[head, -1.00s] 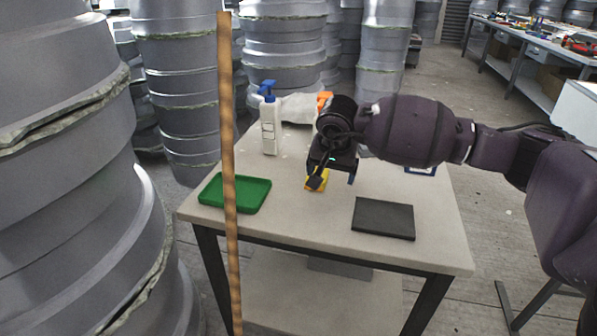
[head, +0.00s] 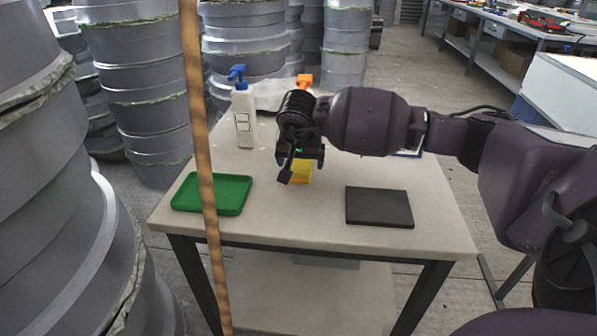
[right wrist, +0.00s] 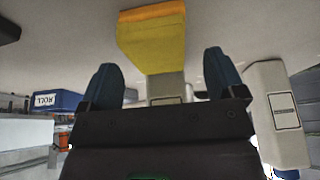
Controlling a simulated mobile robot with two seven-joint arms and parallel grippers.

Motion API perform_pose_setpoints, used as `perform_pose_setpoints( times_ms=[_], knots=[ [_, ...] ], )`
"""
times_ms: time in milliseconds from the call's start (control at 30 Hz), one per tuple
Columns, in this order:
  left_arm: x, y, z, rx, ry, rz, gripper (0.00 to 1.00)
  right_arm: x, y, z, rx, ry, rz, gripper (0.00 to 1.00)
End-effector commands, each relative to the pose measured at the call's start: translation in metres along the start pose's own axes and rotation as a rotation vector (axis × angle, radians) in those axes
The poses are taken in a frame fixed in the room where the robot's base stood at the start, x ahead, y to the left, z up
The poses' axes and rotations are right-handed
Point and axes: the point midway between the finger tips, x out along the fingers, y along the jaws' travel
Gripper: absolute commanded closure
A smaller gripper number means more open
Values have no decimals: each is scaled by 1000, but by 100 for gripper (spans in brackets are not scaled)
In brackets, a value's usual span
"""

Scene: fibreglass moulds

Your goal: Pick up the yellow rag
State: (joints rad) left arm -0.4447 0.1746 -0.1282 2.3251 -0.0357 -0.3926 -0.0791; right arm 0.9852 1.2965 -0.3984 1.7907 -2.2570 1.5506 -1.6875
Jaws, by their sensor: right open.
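The yellow rag (head: 301,173) lies on the grey-white table (head: 290,222), between the green tray and the dark flat slab, partly hidden by my right gripper. My right gripper (head: 302,168) is open and hangs over the rag in the head view. In the right wrist view the picture is upside down. There the rag (right wrist: 152,42) shows beyond the two open fingertips of the gripper (right wrist: 162,75), roughly in line with the gap between them, with an orange strip along one edge. Nothing is between the fingers. My left gripper is not in view.
A green tray (head: 240,207) stands left and a dark slab (head: 379,207) right. A white bottle with blue pump (head: 243,118) and an orange-topped item (head: 304,81) stand behind. A wooden pole (head: 205,180) crosses the left side. Mould stacks (head: 130,85) stand beyond.

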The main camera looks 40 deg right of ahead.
Motion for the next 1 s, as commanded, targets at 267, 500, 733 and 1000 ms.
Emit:
perform_pose_setpoints(
  times_ms=[267, 500, 733, 1000],
  knots=[
    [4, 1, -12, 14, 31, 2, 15, 18, 1, -1, 1, 1, 0, 12],
    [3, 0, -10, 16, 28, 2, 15, 17, 1, -2, 1, 2, 0, 33],
    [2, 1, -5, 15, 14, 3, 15, 18, 1, -1, 1, 1, 0, 65],
    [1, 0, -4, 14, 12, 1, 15, 14, 0, -1, 1, 3, -1, 69]
  ],
)
